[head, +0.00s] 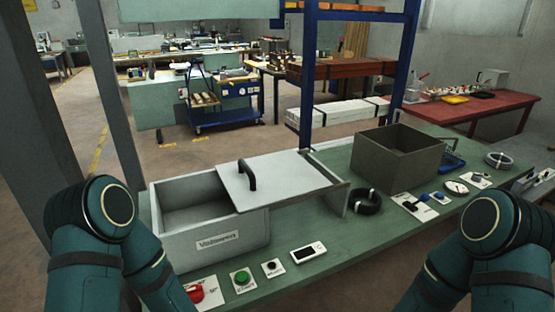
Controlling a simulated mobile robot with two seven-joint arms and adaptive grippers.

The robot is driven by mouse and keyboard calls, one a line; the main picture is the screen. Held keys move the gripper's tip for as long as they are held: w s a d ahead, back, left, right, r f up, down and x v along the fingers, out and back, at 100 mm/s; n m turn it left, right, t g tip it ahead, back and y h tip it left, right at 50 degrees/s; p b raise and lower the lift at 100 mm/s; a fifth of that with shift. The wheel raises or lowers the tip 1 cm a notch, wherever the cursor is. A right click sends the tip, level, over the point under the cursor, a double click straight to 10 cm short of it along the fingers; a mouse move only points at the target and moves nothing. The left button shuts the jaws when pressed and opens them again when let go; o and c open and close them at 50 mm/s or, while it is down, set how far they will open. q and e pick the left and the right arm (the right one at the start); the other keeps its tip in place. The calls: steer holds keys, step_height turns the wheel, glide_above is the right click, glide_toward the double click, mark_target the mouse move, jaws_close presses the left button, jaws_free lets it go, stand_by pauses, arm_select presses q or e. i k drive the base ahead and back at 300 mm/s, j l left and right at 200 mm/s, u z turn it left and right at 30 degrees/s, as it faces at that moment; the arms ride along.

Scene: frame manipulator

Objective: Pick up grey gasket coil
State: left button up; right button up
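A grey coil (499,160), which looks like the grey gasket coil, lies flat near the far right end of the green bench (330,262). A darker, black coil (366,202) lies near the middle of the bench, right of the white box with the sliding lid. My two arms show at the lower left and lower right, but neither gripper is in view. Nothing touches either coil.
A white box (215,240) stands at the left with its handled lid (275,180) slid right, partly open. An open grey-brown box (398,160) stands at the back, left of the grey coil. Buttons and switches line the front edge. A blue post (309,80) rises behind.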

mark_target(497, 161)
steer(key=z, duration=1.35)
steer(key=i+l+z, duration=0.1)
steer(key=i+z, duration=0.2)
steer(key=z, duration=0.2)
steer(key=i, duration=3)
